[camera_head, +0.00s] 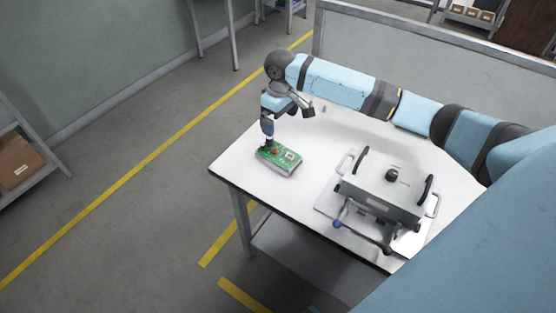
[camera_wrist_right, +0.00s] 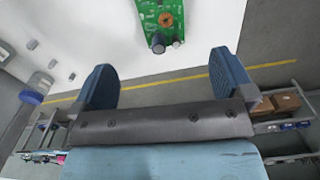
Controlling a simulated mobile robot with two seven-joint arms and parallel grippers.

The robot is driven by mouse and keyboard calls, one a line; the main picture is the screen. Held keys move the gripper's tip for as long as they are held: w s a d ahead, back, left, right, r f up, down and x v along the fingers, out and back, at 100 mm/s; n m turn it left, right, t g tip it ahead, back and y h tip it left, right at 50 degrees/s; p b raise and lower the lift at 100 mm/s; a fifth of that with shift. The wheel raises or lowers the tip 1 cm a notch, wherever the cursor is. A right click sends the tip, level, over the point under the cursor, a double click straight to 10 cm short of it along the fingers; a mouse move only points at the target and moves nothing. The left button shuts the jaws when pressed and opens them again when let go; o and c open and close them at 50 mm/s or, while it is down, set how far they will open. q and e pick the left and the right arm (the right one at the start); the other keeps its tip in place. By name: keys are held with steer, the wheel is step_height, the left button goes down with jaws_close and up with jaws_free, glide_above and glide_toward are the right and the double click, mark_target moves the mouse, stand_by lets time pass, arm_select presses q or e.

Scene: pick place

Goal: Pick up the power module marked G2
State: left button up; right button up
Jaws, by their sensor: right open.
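A green circuit-board module (camera_head: 279,159) with a grey base lies on the white table near its far left corner. No G2 mark can be read on it. My right gripper (camera_head: 267,140) points down at its left end; from the head I cannot tell whether they touch. In the right wrist view, part of the green module (camera_wrist_right: 164,18) shows beyond my open right fingers (camera_wrist_right: 165,78), with a round copper-coloured part and dark cylinders. Nothing is between the fingers there. My left gripper is not in view.
A grey metal fixture (camera_head: 384,192) with black handles and clamps stands on the right of the white table (camera_head: 236,162). Several small grey pieces (camera_wrist_right: 52,63) show on the left in the wrist view. The table between module and fixture is clear.

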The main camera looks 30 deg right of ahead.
glide_above(280, 153)
step_height(280, 153, down, 8)
steer(key=shift+w+f, duration=0.1)
steer(key=shift+a+f+b, duration=0.1)
steer(key=shift+f+b, duration=0.25)
steer(key=shift+f, duration=2.35)
steer(key=shift+r, duration=0.1)
steer(key=c, duration=1)
